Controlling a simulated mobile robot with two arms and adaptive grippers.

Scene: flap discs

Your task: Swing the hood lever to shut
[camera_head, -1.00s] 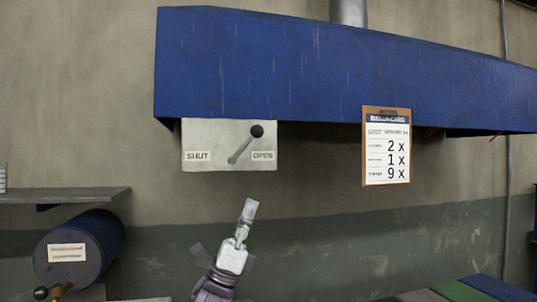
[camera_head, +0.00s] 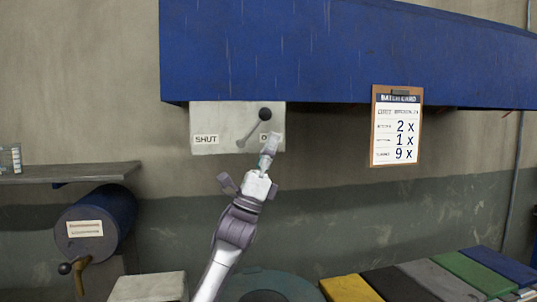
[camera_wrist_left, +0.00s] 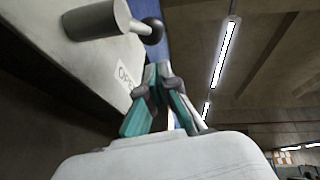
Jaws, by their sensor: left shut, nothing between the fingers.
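The hood lever (camera_head: 253,128) is a grey rod with a black ball knob (camera_head: 265,114) on a pale plate (camera_head: 207,118) under the blue hood (camera_head: 330,55). The rod leans up and to the right, toward the OPEN label; the SHUT label (camera_head: 206,139) is at the left. My left gripper (camera_head: 272,140) is shut and empty, just below and right of the knob, and covers part of the OPEN label. In the left wrist view the shut fingertips (camera_wrist_left: 158,70) are close to the knob (camera_wrist_left: 152,30); I cannot tell whether they touch. My right gripper is not in view.
A clipboard batch card (camera_head: 397,126) hangs right of the plate. A shelf (camera_head: 70,171) and a blue drum with a crank (camera_head: 95,222) are at the left. Several coloured pads (camera_head: 440,275) lie at the lower right. The wall below the card is clear.

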